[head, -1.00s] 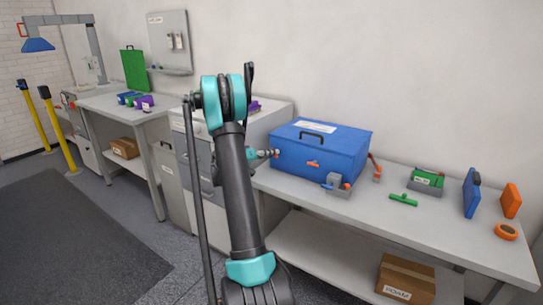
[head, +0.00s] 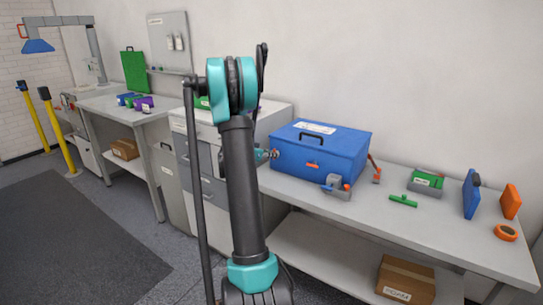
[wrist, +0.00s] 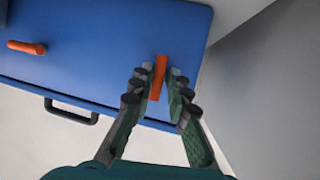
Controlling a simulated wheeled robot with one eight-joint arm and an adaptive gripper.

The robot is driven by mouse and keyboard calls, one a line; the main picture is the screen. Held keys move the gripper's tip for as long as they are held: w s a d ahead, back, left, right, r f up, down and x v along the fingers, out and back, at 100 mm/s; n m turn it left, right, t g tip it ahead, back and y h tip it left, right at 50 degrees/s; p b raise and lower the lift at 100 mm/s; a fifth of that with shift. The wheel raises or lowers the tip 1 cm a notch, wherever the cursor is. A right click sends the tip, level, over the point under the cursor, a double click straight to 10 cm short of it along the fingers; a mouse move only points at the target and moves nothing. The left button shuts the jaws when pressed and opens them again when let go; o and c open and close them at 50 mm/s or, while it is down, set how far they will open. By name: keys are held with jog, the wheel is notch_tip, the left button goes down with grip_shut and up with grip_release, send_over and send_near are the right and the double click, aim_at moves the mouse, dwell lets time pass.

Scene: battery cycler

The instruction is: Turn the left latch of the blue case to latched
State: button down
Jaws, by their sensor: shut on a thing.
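The blue case (head: 335,150) sits closed on the bench in the head view. My gripper (head: 270,154) is at the left end of its front. In the wrist view, my gripper (wrist: 157,82) has its fingers on both sides of an orange latch (wrist: 160,68), shut on it. This is the left latch, hidden behind my gripper in the head view. It stands across the case edge. The other orange latch (wrist: 27,47) lies along the edge; it also shows in the head view (head: 312,165). A black handle (wrist: 72,115) is at the case edge in the wrist view.
A small grey and blue item (head: 336,186) stands close in front of the case. A green tool (head: 403,200), a green and grey block (head: 427,182) and an orange tape roll (head: 506,232) lie to the right. Grey drawers (head: 205,165) stand left of the case.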

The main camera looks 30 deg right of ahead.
jog(key=shift+s+d, duration=0.1)
jog(key=shift+s, duration=0.2)
jog(key=c, duration=1.6)
grip_release()
jog(key=shift+w, duration=0.1)
jog(key=v, duration=1.2)
jog(key=shift+r, duration=0.1)
